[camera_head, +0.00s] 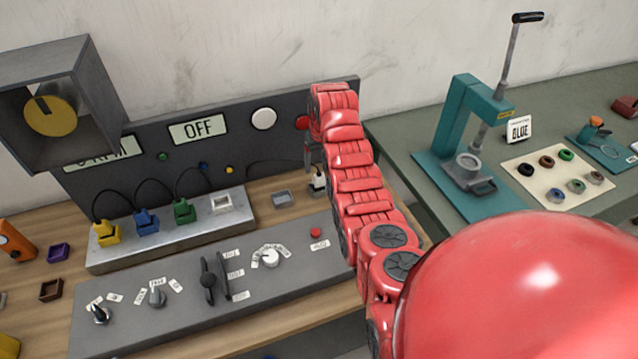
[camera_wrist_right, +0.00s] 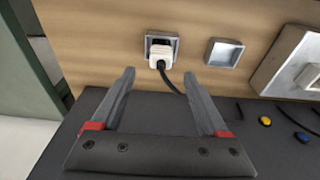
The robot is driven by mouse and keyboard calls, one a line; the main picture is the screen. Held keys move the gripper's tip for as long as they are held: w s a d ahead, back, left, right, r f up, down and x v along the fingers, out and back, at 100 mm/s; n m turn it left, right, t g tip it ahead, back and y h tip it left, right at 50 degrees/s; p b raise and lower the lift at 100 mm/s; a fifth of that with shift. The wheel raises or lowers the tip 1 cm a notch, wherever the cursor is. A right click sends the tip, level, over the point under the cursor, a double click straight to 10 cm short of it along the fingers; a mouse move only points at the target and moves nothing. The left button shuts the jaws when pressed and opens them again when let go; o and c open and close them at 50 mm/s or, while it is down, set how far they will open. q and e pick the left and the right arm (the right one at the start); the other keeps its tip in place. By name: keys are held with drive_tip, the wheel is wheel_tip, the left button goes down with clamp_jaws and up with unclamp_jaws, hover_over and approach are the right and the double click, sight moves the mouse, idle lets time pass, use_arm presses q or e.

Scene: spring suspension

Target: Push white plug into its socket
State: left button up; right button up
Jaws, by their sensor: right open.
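The white plug (camera_head: 319,181) stands at the back of the wooden bench, right of the metal socket block. In the right wrist view the plug (camera_wrist_right: 160,55) sits in or over a square grey holder, with a dark cable running from it. The white socket (camera_head: 222,202) is the rightmost on the block and is empty; it shows partly at the right edge of the wrist view (camera_wrist_right: 311,76). My right gripper (camera_head: 313,160) is open and empty above the plug; in its wrist view the fingers (camera_wrist_right: 160,76) lie either side of the plug's line, apart from it. My left gripper is not in view.
A second square holder (camera_head: 282,198) is empty beside the plug. Yellow (camera_head: 106,233), blue (camera_head: 146,221) and green (camera_head: 184,211) plugs with black cables fill the block's other sockets. A dark panel (camera_head: 220,155) stands behind, and a grey control console (camera_head: 200,285) lies in front.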

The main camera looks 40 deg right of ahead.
sight(319, 173)
drive_tip(key=shift+f, duration=0.65)
wheel_tip(319, 173, down, 3)
drive_tip(key=p, duration=0.3)
drive_tip(key=shift+a+r, duration=0.1)
drive_tip(key=shift+r, duration=0.05)
drive_tip(key=shift+w+f+b, duration=0.15)
drive_tip(key=shift+f+b, duration=0.25)
drive_tip(key=shift+f, duration=0.85)
drive_tip(key=shift+w, duration=0.1)
clamp_jaws()
